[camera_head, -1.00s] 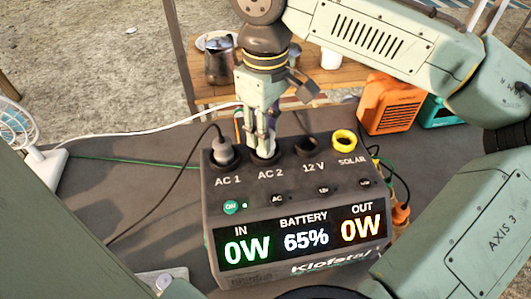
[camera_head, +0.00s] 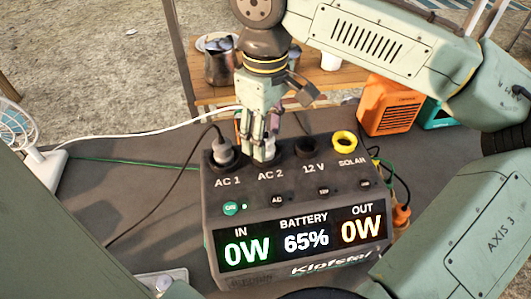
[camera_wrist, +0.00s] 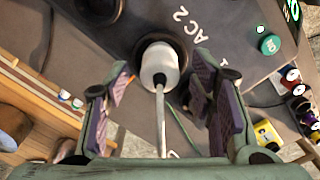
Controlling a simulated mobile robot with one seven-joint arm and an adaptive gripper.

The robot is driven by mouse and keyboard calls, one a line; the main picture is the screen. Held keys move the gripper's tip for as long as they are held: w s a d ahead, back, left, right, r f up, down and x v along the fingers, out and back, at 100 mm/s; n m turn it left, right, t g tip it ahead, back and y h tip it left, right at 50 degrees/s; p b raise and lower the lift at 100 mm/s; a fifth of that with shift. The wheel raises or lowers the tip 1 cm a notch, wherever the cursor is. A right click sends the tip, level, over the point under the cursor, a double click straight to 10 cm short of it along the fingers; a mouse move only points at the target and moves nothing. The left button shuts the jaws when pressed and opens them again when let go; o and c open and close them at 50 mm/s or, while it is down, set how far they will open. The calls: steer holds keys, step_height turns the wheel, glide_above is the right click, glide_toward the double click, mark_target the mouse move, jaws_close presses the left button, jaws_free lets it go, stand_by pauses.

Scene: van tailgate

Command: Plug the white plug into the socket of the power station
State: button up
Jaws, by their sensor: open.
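The white plug (camera_wrist: 160,64) sits in the AC 2 socket (camera_wrist: 163,38) of the power station (camera_head: 215,197), pointing into its dark round ring. Its white cord runs up between my fingers in the wrist view. In the head view the plug (camera_head: 266,150) shows only partly behind my fingers. My gripper (camera_wrist: 160,95) is open, its two pads apart on either side of the plug and cord, with visible gaps. In the head view my gripper (camera_head: 262,138) stands right above AC 2. How deep the plug sits is hard to tell.
A dark-corded plug (camera_head: 222,153) fills AC 1, left of AC 2. A yellow ring marks the SOLAR port (camera_head: 344,141). A fan (camera_head: 20,130) stands left, an orange box (camera_head: 392,105) behind right. A wooden table (camera_head: 220,95) with a metal pot is behind.

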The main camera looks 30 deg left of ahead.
step_height(320, 180, up, 12)
stand_by(0.5)
stand_by(0.4)
